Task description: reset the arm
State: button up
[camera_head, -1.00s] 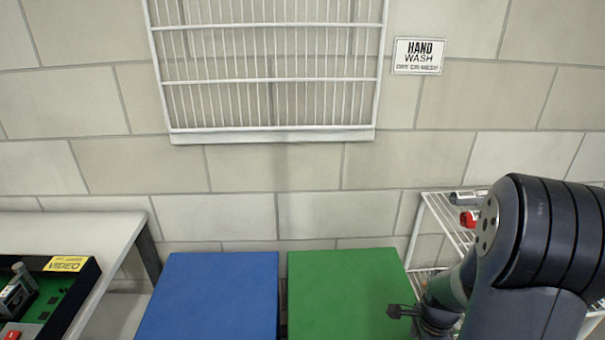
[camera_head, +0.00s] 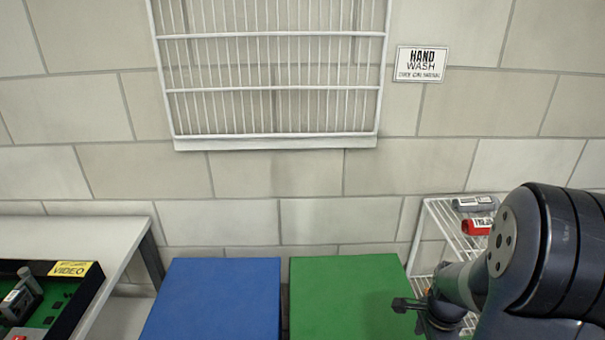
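My arm is at the lower right, its large dark joint covering part of the view. My gripper (camera_head: 402,305) shows as a small dark shape over the right edge of the green surface (camera_head: 345,283). It is seen side-on and small, so I cannot tell whether its fingers are apart. Nothing visible hangs from it.
A blue surface (camera_head: 215,290) lies left of the green one. A white wire shelf (camera_head: 433,215) holding a grey can (camera_head: 474,204) and a red can (camera_head: 477,226) stands behind my arm. A white table (camera_head: 75,232) with a black-rimmed box (camera_head: 93,283) is at left. A wire rack (camera_head: 270,90) hangs on the wall.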

notch_tip(320, 180, up, 6)
jog(key=p, duration=0.1)
notch_tip(320, 180, down, 12)
jog(key=b, duration=0.3)
jog(key=shift+r, duration=0.2)
jog(key=shift+a+r+n, duration=0.15)
jog(key=shift+r+n, duration=0.05)
jog(key=shift+n, duration=0.8)
jog(key=n, duration=0.4)
jog(key=shift+s+a, duration=0.15)
jog(key=shift+a, duration=0.2)
jog(key=n, duration=0.3)
jog(key=shift+s+a, duration=0.15)
jog(key=shift+a, duration=0.05)
jog(key=shift+s+a+r+n+b, duration=0.15)
jog(key=shift+s+r+n, duration=0.15)
jog(key=shift+n, duration=1.25)
jog(key=shift+s+r+n+b, duration=0.15)
jog(key=shift+r+n, duration=0.25)
jog(key=shift+n, duration=1.1)
jog(key=shift+s+a+r+n+b, duration=0.15)
jog(key=shift+s+r+n, duration=0.15)
jog(key=shift+n, duration=1.25)
